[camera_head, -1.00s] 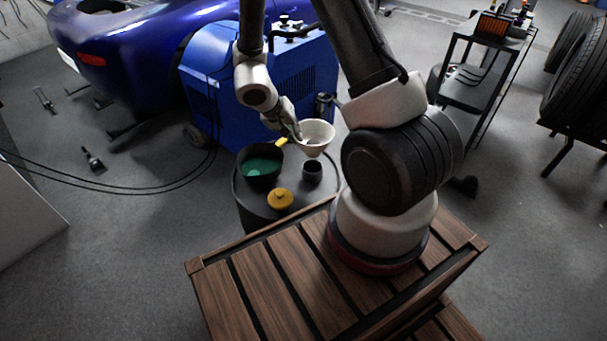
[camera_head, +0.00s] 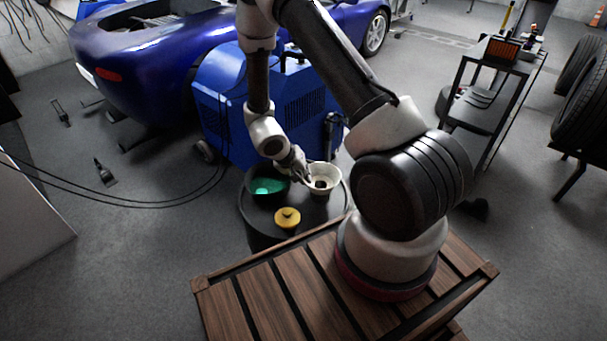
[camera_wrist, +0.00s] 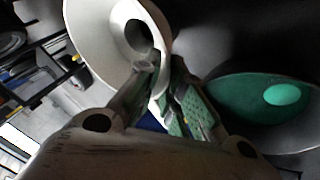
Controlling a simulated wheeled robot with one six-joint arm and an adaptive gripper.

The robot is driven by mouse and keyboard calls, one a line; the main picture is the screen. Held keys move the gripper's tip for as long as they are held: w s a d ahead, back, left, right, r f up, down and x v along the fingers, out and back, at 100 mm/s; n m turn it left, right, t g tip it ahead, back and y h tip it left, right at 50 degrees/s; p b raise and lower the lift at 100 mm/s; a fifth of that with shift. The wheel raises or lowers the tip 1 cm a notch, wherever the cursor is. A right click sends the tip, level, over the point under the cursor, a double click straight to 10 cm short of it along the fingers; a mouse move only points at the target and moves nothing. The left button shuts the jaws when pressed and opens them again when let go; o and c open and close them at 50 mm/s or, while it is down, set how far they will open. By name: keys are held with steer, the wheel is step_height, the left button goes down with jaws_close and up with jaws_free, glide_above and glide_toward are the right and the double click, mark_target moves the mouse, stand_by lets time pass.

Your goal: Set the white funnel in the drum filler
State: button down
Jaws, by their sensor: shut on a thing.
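The white funnel (camera_head: 332,172) is over the filler side of the dark drum (camera_head: 318,211), upright or nearly so. My gripper (camera_head: 305,180) is shut on the left side of its wall. In the wrist view, the funnel (camera_wrist: 95,45) fills the upper left with its dark throat open toward me, and my gripper's fingertips (camera_wrist: 160,85) pinch its wall. The drum filler is hidden beneath the funnel, so I cannot tell whether the spout is inside it or just above it.
A dark bowl-shaped vessel with a green inside (camera_head: 265,187) stands on the drum, close left of my gripper. A yellow cap (camera_head: 287,217) sits in front. The blue machine (camera_head: 240,105) stands behind; a wooden crate (camera_head: 250,290) is nearer.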

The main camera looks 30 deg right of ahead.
steer(key=shift+f, duration=0.2)
steer(key=c, duration=1.5)
jaws_free()
steer(key=shift+c, duration=0.2)
